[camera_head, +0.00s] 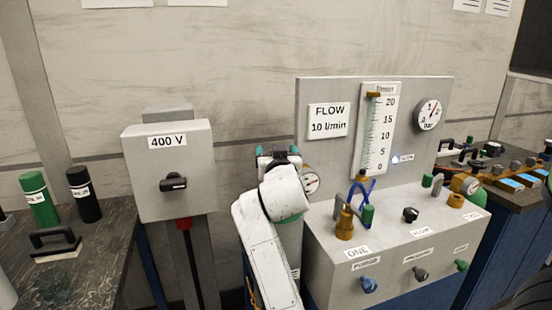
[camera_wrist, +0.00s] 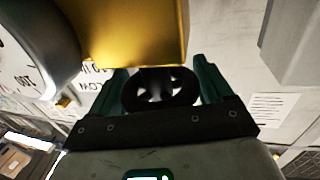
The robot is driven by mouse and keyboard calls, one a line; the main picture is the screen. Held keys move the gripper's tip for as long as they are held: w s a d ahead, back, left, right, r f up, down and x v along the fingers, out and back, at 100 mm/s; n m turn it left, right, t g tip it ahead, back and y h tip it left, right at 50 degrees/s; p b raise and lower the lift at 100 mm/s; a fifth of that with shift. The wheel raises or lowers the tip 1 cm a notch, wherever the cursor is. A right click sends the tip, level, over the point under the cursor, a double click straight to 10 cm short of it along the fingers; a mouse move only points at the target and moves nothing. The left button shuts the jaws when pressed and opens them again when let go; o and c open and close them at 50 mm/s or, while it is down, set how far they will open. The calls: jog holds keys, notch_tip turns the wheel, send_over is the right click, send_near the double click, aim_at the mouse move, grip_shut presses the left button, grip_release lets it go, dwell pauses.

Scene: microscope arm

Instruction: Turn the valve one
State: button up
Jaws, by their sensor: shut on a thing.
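In the wrist view, a black spoked valve handwheel (camera_wrist: 160,92) sits on a short dark stem below a brass body (camera_wrist: 130,30). My gripper (camera_wrist: 160,82) has its two green fingers on either side of the wheel and is shut on it. In the head view, my gripper (camera_head: 277,154) is left of the panel, and my wrist and arm hide most of the valve. A round gauge (camera_head: 311,181) shows just right of it. A label reading "ONE" (camera_head: 357,252) is on the grey cabinet (camera_head: 330,245), under a brass fitting (camera_head: 345,222).
A grey 400 V switch box (camera_head: 168,150) with a black knob stands close left of my arm. The flow panel (camera_head: 329,121) with a scale and gauge rises at right. Green and black bottles (camera_head: 84,195) stand on the left bench. A workbench with tools is far right.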

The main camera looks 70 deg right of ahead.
dwell(0.3)
jog(key=o, duration=1)
jog(key=shift+c, duration=0.2)
jog(key=v, duration=1)
jog(key=shift+s+a+b, duration=0.15)
jog(key=shift+a+b, duration=0.2)
jog(key=shift+b, duration=0.1)
